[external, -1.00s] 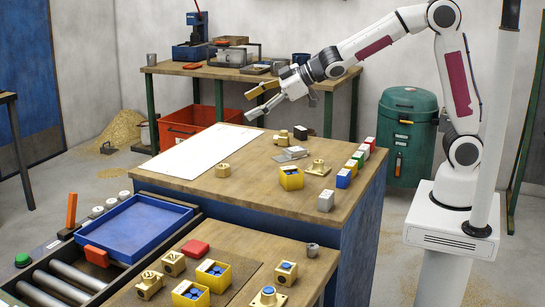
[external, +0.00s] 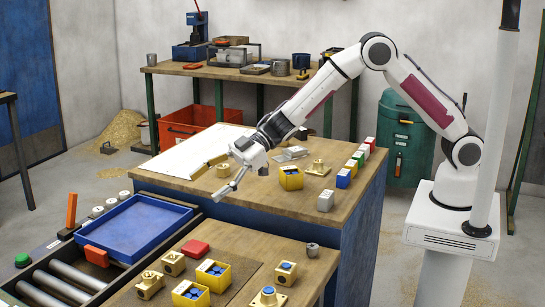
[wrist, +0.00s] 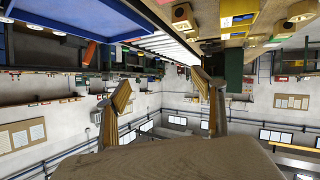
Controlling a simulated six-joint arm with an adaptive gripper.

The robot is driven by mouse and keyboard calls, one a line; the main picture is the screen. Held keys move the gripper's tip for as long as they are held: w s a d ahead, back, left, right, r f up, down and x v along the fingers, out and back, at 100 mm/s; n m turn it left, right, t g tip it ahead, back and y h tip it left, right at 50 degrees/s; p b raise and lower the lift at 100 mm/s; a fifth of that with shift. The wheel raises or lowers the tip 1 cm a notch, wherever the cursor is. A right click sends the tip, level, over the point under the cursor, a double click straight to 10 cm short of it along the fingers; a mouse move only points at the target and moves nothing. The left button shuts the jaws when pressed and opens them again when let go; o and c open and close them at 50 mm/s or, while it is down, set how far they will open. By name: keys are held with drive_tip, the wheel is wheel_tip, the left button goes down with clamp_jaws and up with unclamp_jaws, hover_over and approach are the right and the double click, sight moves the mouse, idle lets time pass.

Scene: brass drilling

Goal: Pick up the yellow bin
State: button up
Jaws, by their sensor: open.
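A yellow bin (external: 291,179) with dark contents stands upright on the large wooden table, right of my gripper. Two more yellow bins, one (external: 213,275) behind the other (external: 190,293), stand on the front table with blue pieces inside. My gripper (external: 207,186) is open and empty above the front left part of the large table, apart from every bin. In the wrist view my two fingers (wrist: 161,78) are spread with nothing between them. A yellow bin (wrist: 238,12) shows at the top of that view; I cannot tell which one.
A blue tray (external: 187,208) rests on the roller conveyor at left. Brass fittings (external: 318,168) and a row of coloured blocks (external: 343,178) stand on the large table. A red block (external: 195,248) lies on the front table. A white sheet (external: 175,160) covers the large table's left part.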

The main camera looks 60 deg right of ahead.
sight(219, 263)
drive_tip(key=s+a+f+n+g, duration=0.1)
drive_tip(key=s+a+f+g, duration=0.1)
drive_tip(key=s+a+f, duration=0.1)
drive_tip(key=s+a+f+n+g+y, duration=0.1)
drive_tip(key=s+a+f+g, duration=0.1)
drive_tip(key=s+f, duration=0.1)
drive_tip(key=s+a+f+n+g+y, duration=0.1)
drive_tip(key=s+a+f+g, duration=0.1)
drive_tip(key=f, duration=0.3)
drive_tip(key=shift+s+a+f, duration=0.15)
drive_tip(key=shift+s+a, duration=0.55)
drive_tip(key=shift+a, duration=0.1)
drive_tip(key=shift+s+a+f, duration=0.2)
drive_tip(key=shift+s+f, duration=0.1)
drive_tip(key=shift+s, duration=0.15)
drive_tip(key=shift+x, duration=1.3)
drive_tip(key=shift+x, duration=2.65)
drive_tip(key=shift+s, duration=0.15)
drive_tip(key=shift+d, duration=0.1)
